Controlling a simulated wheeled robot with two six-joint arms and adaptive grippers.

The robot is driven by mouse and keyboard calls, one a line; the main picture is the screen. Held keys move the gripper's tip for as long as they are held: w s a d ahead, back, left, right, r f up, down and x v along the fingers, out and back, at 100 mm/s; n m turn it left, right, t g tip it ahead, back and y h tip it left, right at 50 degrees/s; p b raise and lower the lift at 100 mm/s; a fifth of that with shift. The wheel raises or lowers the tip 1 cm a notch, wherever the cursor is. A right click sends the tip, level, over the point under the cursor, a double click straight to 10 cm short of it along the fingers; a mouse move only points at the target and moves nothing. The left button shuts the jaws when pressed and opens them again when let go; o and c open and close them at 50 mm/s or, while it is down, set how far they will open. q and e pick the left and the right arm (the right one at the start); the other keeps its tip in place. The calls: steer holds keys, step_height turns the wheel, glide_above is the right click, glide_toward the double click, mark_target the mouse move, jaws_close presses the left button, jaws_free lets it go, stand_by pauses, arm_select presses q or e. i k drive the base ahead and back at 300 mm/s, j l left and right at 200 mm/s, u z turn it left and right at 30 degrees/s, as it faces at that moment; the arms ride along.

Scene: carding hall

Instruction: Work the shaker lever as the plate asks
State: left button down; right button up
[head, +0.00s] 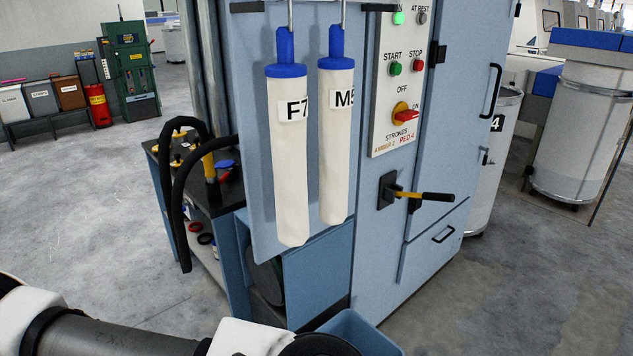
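The shaker lever (425,196) is a yellow shaft with a black grip, sticking out to the right and about level from a dark mount on the blue cabinet (375,270). Above it, the white plate (385,138) reads "STROKES", "AMBER 2" and "RED 4". My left arm crosses the bottom edge from the left, well below the lever. Neither of my grippers is in view.
The panel has a lit green lamp (398,18), a grey "AT REST" lamp (422,17), START and STOP buttons, and a red switch (405,115). Two white filter sleeves (290,160) hang left. A blue bin (360,332) stands below.

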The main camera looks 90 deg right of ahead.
mark_target(425, 196)
steer(key=k+l+u, duration=0.2)
steer(key=u, duration=0.3)
steer(key=k+l+u, duration=0.2)
steer(key=u, duration=0.25)
steer(key=k+u, duration=0.25)
steer(key=u, duration=0.25)
steer(key=k+u, duration=0.25)
steer(key=u, duration=0.25)
steer(key=k+j+u, duration=0.1)
steer(key=k+u, duration=0.15)
steer(key=u, duration=0.2)
steer(key=k+j+u, duration=0.2)
steer(key=u, duration=0.3)
steer(key=k+u, duration=0.3)
steer(key=u, duration=5.6)
steer(key=i, duration=0.05)
